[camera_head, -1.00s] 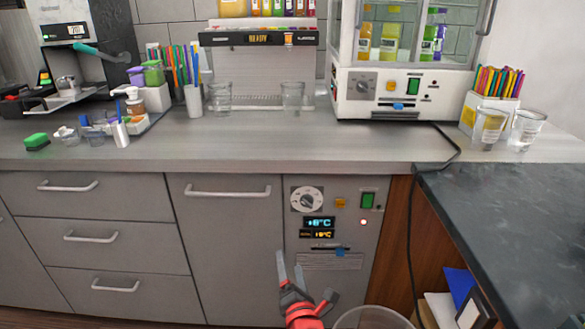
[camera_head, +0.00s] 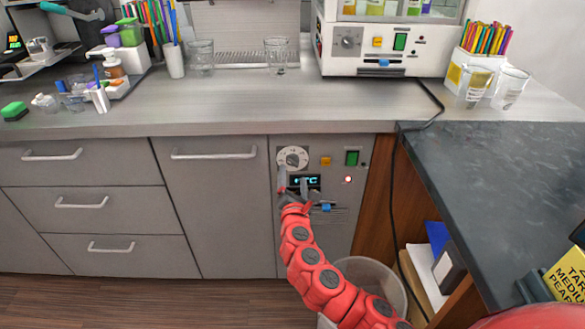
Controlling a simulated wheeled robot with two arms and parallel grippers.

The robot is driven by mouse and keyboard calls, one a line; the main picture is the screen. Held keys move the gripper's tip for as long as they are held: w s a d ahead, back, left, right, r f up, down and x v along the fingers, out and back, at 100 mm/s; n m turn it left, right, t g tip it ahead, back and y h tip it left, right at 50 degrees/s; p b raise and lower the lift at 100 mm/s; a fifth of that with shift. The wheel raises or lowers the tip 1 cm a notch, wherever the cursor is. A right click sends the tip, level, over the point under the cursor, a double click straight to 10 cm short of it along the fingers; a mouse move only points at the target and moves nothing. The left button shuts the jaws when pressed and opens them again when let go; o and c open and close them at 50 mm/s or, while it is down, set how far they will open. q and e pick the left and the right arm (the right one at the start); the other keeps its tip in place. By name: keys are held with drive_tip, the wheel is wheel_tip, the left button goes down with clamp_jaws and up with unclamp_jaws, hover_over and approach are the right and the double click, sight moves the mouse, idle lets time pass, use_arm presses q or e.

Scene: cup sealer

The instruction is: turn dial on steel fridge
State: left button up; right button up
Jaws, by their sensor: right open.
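The steel fridge panel (camera_head: 340,240) is set in the counter front, right of the grey drawers. Its round white dial (camera_head: 292,158) with a light centre knob sits at the panel's upper left. A lit display (camera_head: 306,182) lies below the dial, partly covered by my gripper. My right gripper (camera_head: 293,183) is open, just below the dial, with its fingers pointing up. One fingertip comes close to the dial's lower edge; I cannot tell whether it touches. My left gripper is not in view.
An orange button (camera_head: 325,161), a green switch (camera_head: 352,158) and a blue slider (camera_head: 326,208) are on the panel near the dial. A clear bin (camera_head: 385,273) stands on the floor below. A dark counter (camera_head: 500,180) juts out at right.

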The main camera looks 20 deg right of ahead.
sight(293, 165)
drive_tip(key=shift+x, duration=2.6)
clamp_jaws()
